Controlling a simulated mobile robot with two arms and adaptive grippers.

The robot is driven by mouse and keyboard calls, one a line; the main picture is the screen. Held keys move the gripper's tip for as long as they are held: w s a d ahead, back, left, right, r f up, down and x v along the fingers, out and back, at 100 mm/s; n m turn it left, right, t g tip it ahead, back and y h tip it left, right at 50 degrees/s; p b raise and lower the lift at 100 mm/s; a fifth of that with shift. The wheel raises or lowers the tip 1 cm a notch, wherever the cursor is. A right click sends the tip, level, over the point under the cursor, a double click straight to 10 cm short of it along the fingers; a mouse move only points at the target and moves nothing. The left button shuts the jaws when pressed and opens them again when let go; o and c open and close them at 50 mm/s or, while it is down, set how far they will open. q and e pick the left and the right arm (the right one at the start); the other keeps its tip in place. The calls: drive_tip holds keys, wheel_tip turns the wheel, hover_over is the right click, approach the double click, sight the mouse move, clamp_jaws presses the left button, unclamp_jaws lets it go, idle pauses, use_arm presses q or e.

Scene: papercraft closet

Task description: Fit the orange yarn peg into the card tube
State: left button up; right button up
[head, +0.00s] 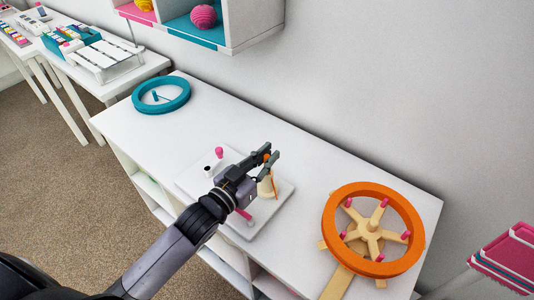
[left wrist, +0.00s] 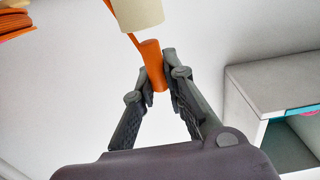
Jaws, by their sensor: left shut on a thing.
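My left gripper (head: 271,158) is over the white board on the cabinet top, shut on the orange yarn peg. In the left wrist view the fingertips (left wrist: 160,90) pinch the lower part of the orange peg (left wrist: 151,62). The cream card tube (left wrist: 137,13) is beyond the peg at the top edge, partly cut off. A thin orange strand (left wrist: 115,20) runs beside the tube. In the head view the tube (head: 265,188) stands just below the fingertips, partly hidden by the gripper. I cannot tell whether peg and tube touch. My right gripper is not in view.
The white board (head: 284,196) also carries a pink peg (head: 219,152). An orange wheel on a wooden stand (head: 395,197) is at the right of the cabinet top. A teal ring (head: 183,100) lies at the far left. A wall shelf (head: 235,40) hangs above.

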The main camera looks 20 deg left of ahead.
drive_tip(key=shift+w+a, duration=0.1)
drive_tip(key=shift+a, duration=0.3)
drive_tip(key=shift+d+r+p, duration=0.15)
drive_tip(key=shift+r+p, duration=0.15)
drive_tip(key=shift+p, duration=0.05)
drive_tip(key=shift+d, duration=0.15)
idle(0.3)
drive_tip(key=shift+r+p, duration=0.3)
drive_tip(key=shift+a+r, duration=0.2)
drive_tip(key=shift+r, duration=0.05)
idle(0.7)
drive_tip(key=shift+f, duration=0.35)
idle(0.5)
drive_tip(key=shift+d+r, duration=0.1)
